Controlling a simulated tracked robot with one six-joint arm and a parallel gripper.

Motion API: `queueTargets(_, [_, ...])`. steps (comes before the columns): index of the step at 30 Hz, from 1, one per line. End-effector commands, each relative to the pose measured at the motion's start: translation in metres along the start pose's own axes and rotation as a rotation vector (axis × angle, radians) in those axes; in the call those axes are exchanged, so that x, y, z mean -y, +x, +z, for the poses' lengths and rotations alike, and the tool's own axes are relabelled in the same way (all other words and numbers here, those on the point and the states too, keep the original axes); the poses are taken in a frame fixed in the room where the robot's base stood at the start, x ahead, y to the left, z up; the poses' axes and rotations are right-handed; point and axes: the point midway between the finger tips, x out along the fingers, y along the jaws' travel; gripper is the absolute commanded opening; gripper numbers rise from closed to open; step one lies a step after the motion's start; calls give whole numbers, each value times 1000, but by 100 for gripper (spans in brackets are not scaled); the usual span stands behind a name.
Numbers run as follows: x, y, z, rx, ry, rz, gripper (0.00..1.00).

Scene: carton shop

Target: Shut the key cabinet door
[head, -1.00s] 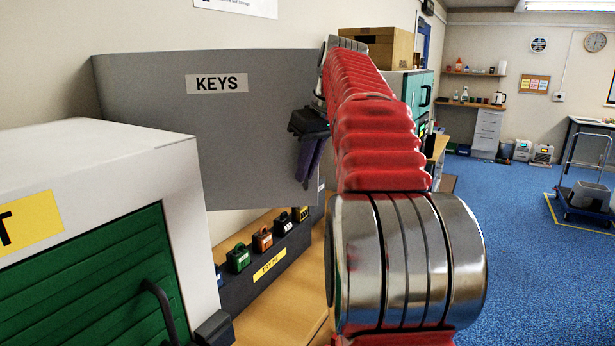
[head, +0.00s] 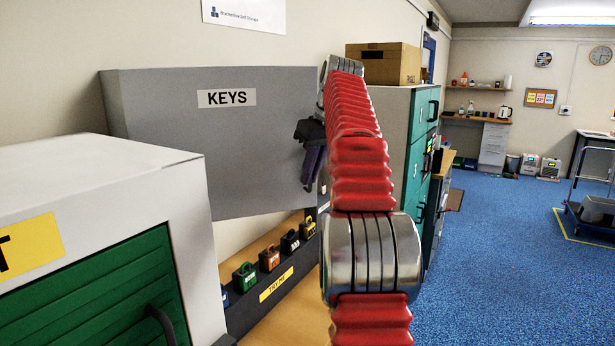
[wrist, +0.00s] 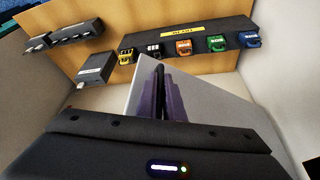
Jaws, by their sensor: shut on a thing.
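The key cabinet is a grey box on the wall whose front door (head: 250,150) carries a white KEYS label. The head view does not show clearly how far the door stands from its frame. My gripper (head: 311,165) is at the door's right edge, at the far end of my red arm. In the wrist view the purple fingers of my gripper (wrist: 160,103) are closed around a dark upright bar, which looks like the door's handle. The grey door (wrist: 215,100) fills the area right of the fingers. The cabinet's inside is hidden.
A wooden bench (head: 298,300) below carries a dark rack of coloured padlocks (head: 270,258). A white cabinet with a green shutter (head: 190,200) stands close at the left front. A teal cabinet (head: 418,150) stands behind my arm. Blue floor (head: 490,260) is clear at right.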

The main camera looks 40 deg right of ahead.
Motion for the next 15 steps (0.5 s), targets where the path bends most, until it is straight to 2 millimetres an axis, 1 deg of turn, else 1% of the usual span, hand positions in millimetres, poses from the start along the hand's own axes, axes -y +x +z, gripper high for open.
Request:
queueTargets(13, [-4,1,2,2,9,-1,0])
queueTargets(14, [-4,1,2,2,9,-1,10])
queueTargets(15, [-4,1,2,2,9,-1,13])
